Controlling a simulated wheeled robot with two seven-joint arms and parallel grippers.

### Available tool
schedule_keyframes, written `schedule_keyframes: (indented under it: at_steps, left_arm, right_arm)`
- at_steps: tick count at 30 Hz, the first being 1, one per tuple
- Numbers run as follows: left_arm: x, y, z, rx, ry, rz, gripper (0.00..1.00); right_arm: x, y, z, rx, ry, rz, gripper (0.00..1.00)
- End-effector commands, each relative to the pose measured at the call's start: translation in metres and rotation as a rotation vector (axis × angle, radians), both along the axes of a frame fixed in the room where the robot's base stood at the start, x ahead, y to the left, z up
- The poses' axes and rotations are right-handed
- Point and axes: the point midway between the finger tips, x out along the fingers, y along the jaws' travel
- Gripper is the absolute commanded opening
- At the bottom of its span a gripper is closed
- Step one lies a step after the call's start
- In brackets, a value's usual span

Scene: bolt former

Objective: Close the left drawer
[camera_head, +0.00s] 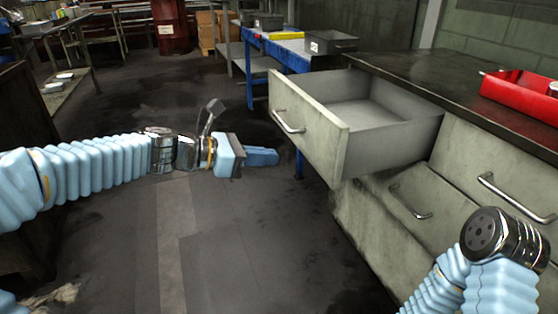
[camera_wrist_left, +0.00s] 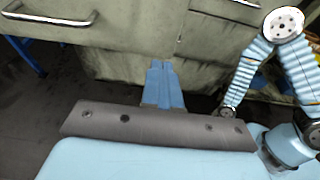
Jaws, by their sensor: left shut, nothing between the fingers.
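The left drawer (camera_head: 311,127) is pulled far out of the grey cabinet and its empty inside shows in the head view. Its front carries a metal bar handle (camera_head: 288,122). In the left wrist view the same handle (camera_wrist_left: 48,18) shows at the top left. My left gripper (camera_head: 272,157) has its blue fingers shut and empty. They point right, toward the drawer front, and sit a little left of and below the handle, apart from it. In the left wrist view the shut fingers (camera_wrist_left: 161,66) point at the cabinet below the drawer. My right gripper is out of view.
A lower drawer (camera_head: 415,200) and a right drawer (camera_head: 495,180) are in the cabinet. A red tray (camera_head: 522,92) lies on the dark worktop (camera_head: 420,83). A blue table (camera_head: 290,55) with bins stands behind. The floor left of the cabinet is mostly clear.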

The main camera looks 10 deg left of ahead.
Motion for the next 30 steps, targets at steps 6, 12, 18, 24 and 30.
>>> schedule_keyframes:
  at_steps: [6,12,18,24,30]
  left_arm:
    - [0.020,-0.040,-0.016,0.001,0.002,-0.005,0.00]
    - [0.038,-0.075,-0.027,0.001,0.002,-0.003,0.00]
    - [0.050,-0.098,-0.026,0.003,0.001,-0.002,0.00]
    - [0.054,-0.105,-0.026,0.004,0.000,-0.001,0.00]
    - [0.054,-0.105,-0.026,0.005,0.000,0.000,0.00]
  right_arm:
    - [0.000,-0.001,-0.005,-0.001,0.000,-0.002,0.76]
    - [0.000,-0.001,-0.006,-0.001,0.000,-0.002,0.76]
    - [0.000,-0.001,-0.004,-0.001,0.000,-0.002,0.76]
    - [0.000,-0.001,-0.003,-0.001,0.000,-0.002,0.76]
    - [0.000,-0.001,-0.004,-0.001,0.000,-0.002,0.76]
